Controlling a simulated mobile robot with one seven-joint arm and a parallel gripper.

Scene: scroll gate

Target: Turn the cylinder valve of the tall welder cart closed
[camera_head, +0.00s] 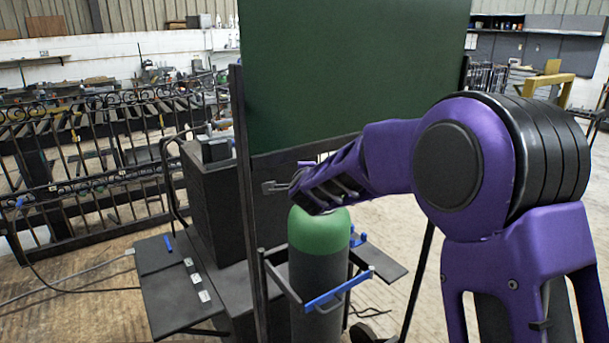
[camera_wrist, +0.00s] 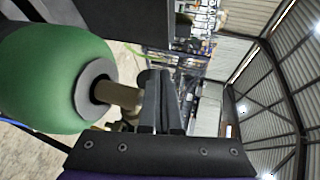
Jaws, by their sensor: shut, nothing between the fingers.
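The gas cylinder (camera_head: 318,232) stands upright in the dark frame of the tall welder cart (camera_head: 247,190). It has a green shoulder and a dark grey body. Its green shoulder also fills the left of the wrist view (camera_wrist: 45,80). A brass valve neck (camera_wrist: 115,95) sticks out from its grey collar; its outer end is hidden behind my fingers. My gripper (camera_head: 275,187) is above the cylinder top and hides the valve in the head view. In the wrist view my gripper (camera_wrist: 162,100) is shut and empty, close by the valve; I cannot tell whether it touches.
A blue-ended bar (camera_head: 338,290) crosses in front of the cylinder. A dark green panel (camera_head: 350,70) rises behind my arm. A dark side shelf (camera_head: 165,290) juts out at left. Iron railings (camera_head: 90,165) stand farther back. Open floor shows at right.

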